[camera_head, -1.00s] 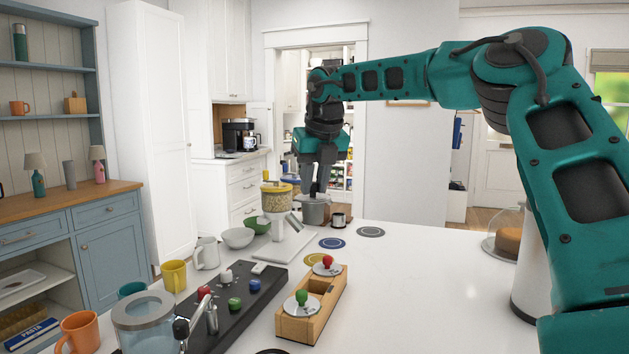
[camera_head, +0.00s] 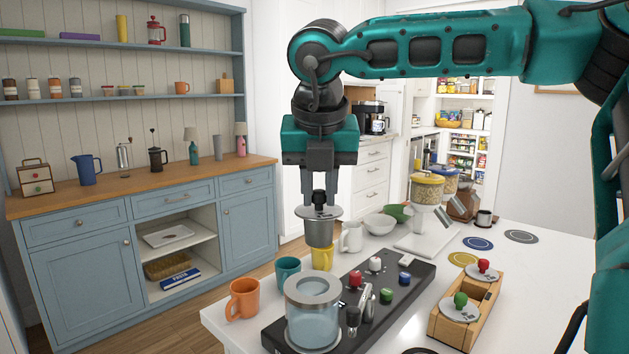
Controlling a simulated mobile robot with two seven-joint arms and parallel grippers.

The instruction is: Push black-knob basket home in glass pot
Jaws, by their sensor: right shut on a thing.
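My right gripper (camera_head: 319,203) is shut on the black knob (camera_head: 319,197) of the black-knob basket (camera_head: 319,232). The basket is a grey metal cup under a flat round lid, and it hangs upright in the air. The glass pot (camera_head: 313,316) is a clear cylinder with a metal rim on the left end of the black stove panel (camera_head: 407,296). In the picture the basket is above the pot's rim and apart from it; its exact alignment over the opening is hard to tell. My left gripper is not in view.
An orange mug (camera_head: 243,300), a teal mug (camera_head: 287,270) and a yellow mug (camera_head: 322,256) stand behind and left of the pot. A wooden rack (camera_head: 455,324) with a red-knob lid (camera_head: 484,270) and a green-knob lid (camera_head: 460,307) stands to the right. The white counter's far right is mostly clear.

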